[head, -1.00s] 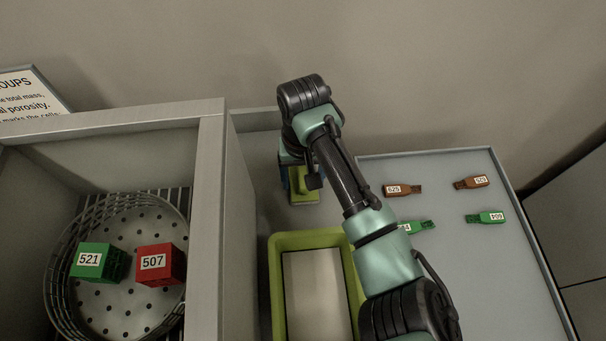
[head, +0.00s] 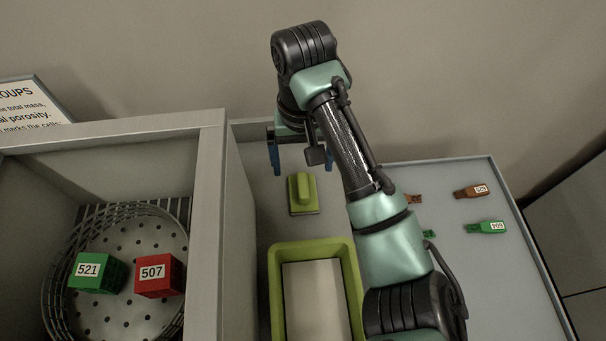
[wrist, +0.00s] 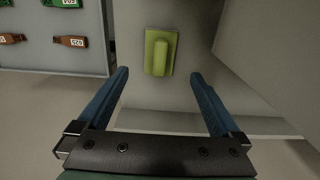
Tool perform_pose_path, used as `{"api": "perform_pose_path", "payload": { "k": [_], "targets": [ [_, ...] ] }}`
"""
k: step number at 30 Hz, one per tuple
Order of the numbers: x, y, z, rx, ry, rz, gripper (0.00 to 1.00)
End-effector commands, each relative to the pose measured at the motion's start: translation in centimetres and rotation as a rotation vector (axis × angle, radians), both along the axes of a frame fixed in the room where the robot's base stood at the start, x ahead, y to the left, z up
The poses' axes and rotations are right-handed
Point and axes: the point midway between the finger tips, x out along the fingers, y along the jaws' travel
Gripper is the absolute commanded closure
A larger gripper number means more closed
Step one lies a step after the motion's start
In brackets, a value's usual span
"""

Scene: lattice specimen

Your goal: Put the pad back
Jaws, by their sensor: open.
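The pad (head: 302,193) is a yellow-green block with a raised grip. It lies on the grey surface behind the green-rimmed tray in the head view. It also shows in the wrist view (wrist: 160,52), ahead of and between my fingers. My gripper (head: 300,170) has two blue fingers, which are open and empty. It is above and behind the pad, apart from it. In the wrist view my gripper (wrist: 160,85) shows a wide gap between the fingers.
A green-rimmed tray (head: 275,295) with a pale inside stands in front of the pad. At left, a grey-walled box (head: 212,200) holds a wire basket (head: 95,325) with a green cube (head: 97,273) and a red cube (head: 159,275). Brown and green tags (head: 484,227) lie on the right panel.

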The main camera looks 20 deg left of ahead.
Motion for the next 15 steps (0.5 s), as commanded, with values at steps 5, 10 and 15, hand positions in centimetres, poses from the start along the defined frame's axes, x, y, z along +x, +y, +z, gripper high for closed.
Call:
{"api": "perform_pose_path", "payload": {
  "k": [5,10,15],
  "targets": [
    [0.0,0.0,2.3,-0.001,-0.001,0.000,0.00],
    [0.0,0.0,2.8,0.000,0.001,0.000,0.00],
    [0.0,0.1,2.8,0.003,-0.003,0.001,0.00]
  ]
}}
